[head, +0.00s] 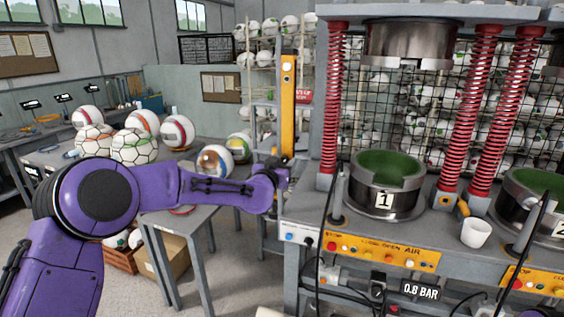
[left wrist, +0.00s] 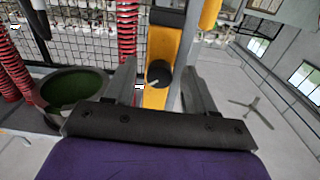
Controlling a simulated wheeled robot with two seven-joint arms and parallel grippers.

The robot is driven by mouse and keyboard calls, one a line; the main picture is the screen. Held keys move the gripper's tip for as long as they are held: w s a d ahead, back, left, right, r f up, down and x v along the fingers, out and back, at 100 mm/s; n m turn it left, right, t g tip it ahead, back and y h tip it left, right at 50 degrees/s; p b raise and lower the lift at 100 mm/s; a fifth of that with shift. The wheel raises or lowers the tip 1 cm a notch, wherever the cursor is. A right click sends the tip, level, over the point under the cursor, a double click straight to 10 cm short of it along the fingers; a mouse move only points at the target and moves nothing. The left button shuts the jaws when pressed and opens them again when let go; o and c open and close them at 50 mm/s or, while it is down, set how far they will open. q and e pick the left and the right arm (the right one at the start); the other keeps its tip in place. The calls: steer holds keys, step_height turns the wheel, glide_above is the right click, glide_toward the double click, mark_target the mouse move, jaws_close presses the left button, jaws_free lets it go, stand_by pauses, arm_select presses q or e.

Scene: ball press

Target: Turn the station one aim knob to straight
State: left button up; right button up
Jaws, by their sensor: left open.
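The station one press carries a dark metal cup marked "1" (head: 384,200) with a green lining. A yellow upright (head: 288,100) stands at its left. In the left wrist view, the aim knob (left wrist: 160,76) is a dark round knob with a small light pointer mark, set on the yellow upright. The mark looks slanted in that view. My left gripper (head: 284,172) is open at the lower part of the upright and hides the knob in the head view. Its fingers lie on either side of the knob in the wrist view; I cannot tell whether they touch it. My right gripper is not in view.
Red springs (head: 334,95) flank the cup. An orange button panel (head: 380,249) runs along the front of the press. A white mug (head: 476,232) stands between the stations. Several balls (head: 134,147) lie on the table at left.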

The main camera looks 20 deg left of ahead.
arm_select(q)
jaws_close()
steer(key=shift+f+n, duration=0.1)
steer(key=shift+n, duration=0.3)
steer(key=n+b, duration=0.2)
steer(key=n, duration=0.2)
steer(key=shift+n+b, duration=1.1)
steer(key=shift+n, duration=1.2)
jaws_free()
